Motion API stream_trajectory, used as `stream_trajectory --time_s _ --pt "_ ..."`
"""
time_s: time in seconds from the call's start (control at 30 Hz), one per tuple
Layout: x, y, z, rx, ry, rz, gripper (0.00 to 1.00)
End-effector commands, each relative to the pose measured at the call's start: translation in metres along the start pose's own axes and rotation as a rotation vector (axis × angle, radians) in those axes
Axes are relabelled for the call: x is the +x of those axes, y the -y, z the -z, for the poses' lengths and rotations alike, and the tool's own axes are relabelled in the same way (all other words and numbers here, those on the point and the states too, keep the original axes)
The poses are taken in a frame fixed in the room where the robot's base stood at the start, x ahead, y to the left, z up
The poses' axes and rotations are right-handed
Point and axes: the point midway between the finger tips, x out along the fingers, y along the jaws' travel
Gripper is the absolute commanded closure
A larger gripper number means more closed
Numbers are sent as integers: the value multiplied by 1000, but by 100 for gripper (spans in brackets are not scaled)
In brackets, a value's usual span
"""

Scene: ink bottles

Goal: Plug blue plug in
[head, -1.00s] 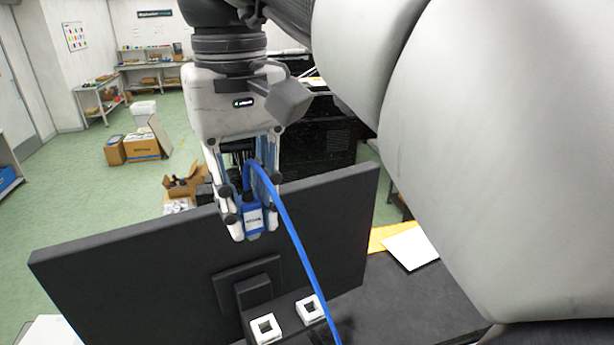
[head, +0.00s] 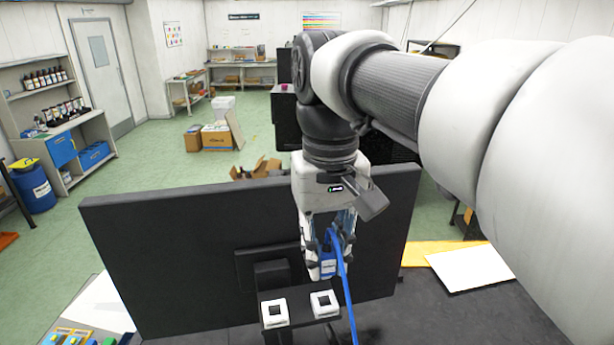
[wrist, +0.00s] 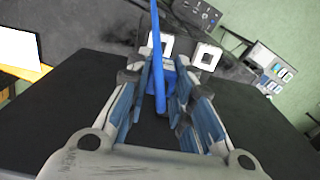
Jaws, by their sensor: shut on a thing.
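The blue plug (head: 328,267), with a pale label, is held in my gripper (head: 322,272), which is shut on it. A blue cable (head: 347,300) rises from the plug, loops over and hangs down in front. Two white square sockets with dark openings, a left one (head: 265,317) and a right one (head: 314,308), sit on a black bracket behind the monitor. In the head picture, the plug is just above the right socket, apart from it. The wrist view shows the plug (wrist: 168,76) between the fingers, with both sockets (wrist: 207,64) beyond; the cable partly covers one.
The large black monitor back (head: 180,235) stands close behind my gripper. A white sheet (head: 480,268) and a yellow strip (head: 430,250) lie on the dark table to the right. Shelves with bottles (head: 48,78) and cardboard boxes (head: 215,138) stand farther off.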

Motion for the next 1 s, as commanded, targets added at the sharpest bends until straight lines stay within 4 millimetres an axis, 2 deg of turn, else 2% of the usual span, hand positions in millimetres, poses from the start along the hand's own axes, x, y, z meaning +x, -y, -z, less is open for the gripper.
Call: stream_trajectory --time_s 0.5,1.0 --pt "46 0 0 -1 1 0 98" --pt "50 0 0 -1 -1 0 98"
